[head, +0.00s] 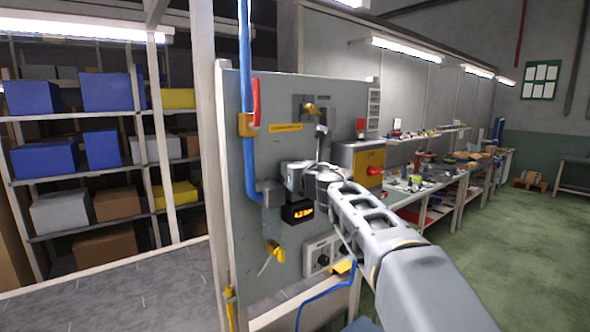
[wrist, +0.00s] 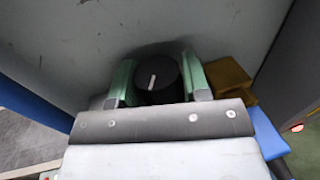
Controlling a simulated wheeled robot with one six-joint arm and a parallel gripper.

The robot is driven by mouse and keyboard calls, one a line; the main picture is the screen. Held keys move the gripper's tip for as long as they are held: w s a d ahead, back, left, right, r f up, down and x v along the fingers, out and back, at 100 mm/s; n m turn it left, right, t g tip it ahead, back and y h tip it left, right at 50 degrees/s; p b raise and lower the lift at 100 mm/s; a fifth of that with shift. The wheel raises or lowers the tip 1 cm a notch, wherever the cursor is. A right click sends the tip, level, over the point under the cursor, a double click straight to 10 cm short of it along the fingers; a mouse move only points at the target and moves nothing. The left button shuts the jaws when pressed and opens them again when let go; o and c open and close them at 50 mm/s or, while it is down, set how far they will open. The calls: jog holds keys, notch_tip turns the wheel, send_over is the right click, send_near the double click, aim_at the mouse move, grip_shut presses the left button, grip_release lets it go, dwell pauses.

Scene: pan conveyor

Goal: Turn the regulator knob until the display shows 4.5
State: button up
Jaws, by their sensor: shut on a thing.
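The regulator knob (wrist: 157,92) is black and round with a white pointer line. In the wrist view it sits between the two green-padded fingers of my gripper (wrist: 158,76), which is shut on it. The pointer line stands nearly upright, tipped slightly right. In the head view my gripper (head: 290,179) is at the grey upright panel (head: 240,170) and the knob is hidden there. The display (head: 299,212) is a dark box just below my gripper, with lit orange digits too small to read with certainty.
A blue pipe (head: 248,150) with a red lever (head: 256,100) runs down the panel's left. A grey and yellow box with a red knob (head: 374,170) is to the right. A yellow-handled valve (head: 274,251) and sockets (head: 321,254) are below. Shelves stand left; open floor lies right.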

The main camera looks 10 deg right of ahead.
dwell(0.4)
jog(key=o, duration=0.6)
jog(key=shift+o, duration=0.2)
jog(key=shift+s, duration=0.15)
jog(key=s+d+b, duration=0.1)
jog(key=s+d, duration=0.1)
jog(key=s, duration=1.1)
jog(key=shift+s+d, duration=0.15)
jog(key=shift+s, duration=0.05)
